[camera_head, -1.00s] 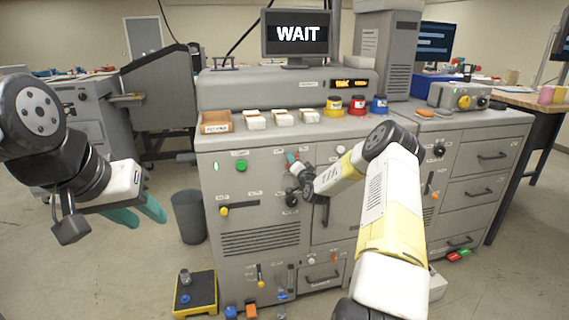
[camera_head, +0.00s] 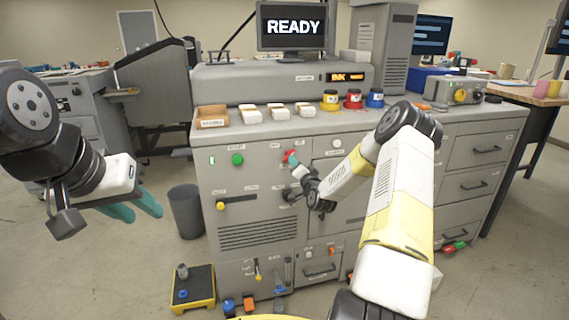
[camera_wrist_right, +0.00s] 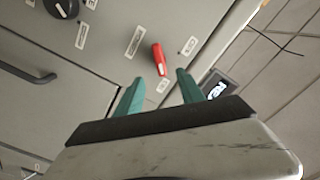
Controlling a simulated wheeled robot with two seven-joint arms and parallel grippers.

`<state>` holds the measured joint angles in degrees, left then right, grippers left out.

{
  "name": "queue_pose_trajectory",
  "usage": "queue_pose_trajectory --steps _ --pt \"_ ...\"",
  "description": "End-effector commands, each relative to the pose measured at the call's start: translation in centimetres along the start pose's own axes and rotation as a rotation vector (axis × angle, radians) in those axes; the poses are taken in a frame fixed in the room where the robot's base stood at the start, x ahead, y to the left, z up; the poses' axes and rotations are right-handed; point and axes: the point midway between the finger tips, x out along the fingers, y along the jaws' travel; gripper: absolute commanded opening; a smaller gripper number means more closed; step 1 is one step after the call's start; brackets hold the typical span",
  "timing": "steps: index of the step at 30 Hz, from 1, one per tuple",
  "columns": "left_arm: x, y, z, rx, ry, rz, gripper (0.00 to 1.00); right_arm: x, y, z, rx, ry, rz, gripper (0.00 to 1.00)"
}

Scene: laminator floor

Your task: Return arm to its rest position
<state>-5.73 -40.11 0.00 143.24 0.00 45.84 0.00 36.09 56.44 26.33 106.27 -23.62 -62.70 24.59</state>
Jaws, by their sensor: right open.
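My right arm reaches across the front of the grey machine (camera_head: 262,240). Its gripper (camera_head: 292,163) is at the front panel, small in the head view, by a red lever (camera_head: 288,155). In the right wrist view the gripper (camera_wrist_right: 160,80) has its two teal fingers apart with nothing between them. The red lever (camera_wrist_right: 159,59) stands just beyond the fingertips, apart from them. My left gripper (camera_head: 138,207) hangs at the left over the floor, its teal fingers apart and empty.
A monitor (camera_head: 291,26) on the machine reads READY. A cardboard tray (camera_head: 212,122), white packs (camera_head: 279,112) and yellow, red and blue pots (camera_head: 353,99) stand on top. A bin (camera_head: 188,212) and yellow-edged platform (camera_head: 194,289) are on the floor.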

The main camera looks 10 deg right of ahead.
Motion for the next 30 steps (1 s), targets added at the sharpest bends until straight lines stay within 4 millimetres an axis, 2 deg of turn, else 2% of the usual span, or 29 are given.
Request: queue_pose_trajectory --steps 2,5,10,14,17,23,29,30 --pt "0.0 0.0 0.0 0.0 0.0 0.0 0.36 0.0 -0.3 0.0 -0.007 -0.008 0.0 0.45" --pt "0.0 0.0 0.0 0.0 0.0 0.0 0.36 0.0 -2.0 -0.2 -0.047 -0.048 0.003 0.45" --pt "0.0 0.0 0.0 0.0 0.0 0.0 0.36 -1.3 -7.4 -0.9 -0.204 -0.202 0.036 0.45" --pt "0.0 0.0 0.0 0.0 0.0 0.0 0.36 -4.0 -11.5 -1.8 -0.339 -0.328 0.085 0.45" --pt "0.0 0.0 0.0 0.0 0.0 0.0 0.36 -7.0 -14.3 -2.6 -0.427 -0.412 0.129 0.45" --pt "0.0 0.0 0.0 0.0 0.0 0.0 0.36 -15.0 -18.9 -4.7 -0.561 -0.557 0.217 0.45" --pt "0.0 0.0 0.0 0.0 0.0 0.0 0.36 -25.0 -22.1 -6.0 -0.629 -0.694 0.286 0.45" --pt "0.0 0.0 0.0 0.0 0.0 0.0 0.36 -27.2 -22.6 -6.2 -0.635 -0.721 0.295 0.45"
